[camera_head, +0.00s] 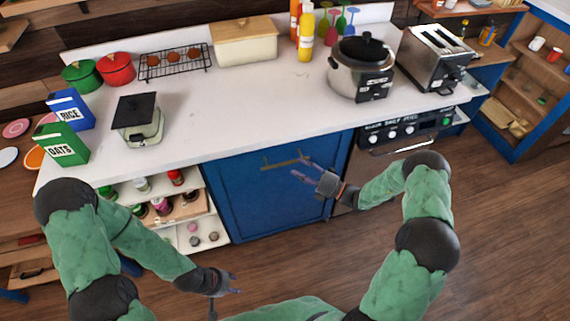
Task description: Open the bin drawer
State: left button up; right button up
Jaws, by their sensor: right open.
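The bin drawer front (250,200) is a blue panel below the white counter, and it looks closed, flush with the cabinet. A brass bar handle (283,163) runs across its upper part. My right gripper (299,168) is open at the right end of this handle, with its fingers pointing left. I cannot tell whether the fingers touch the handle or stand in front of it. My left gripper (236,284) is low in front of the cabinet, apart from the drawer, and looks open and empty.
Open shelves (185,208) with jars are left of the drawer; an oven (400,140) is on its right. The counter (235,110) holds a rice cooker (360,72), a toaster (432,58), a canister (138,120) and boxes. Wooden floor (500,220) in front is clear.

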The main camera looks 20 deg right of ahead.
aim_at(286, 162)
jog(key=b+x, duration=0.1)
jog(key=x, duration=0.5)
grip_shut()
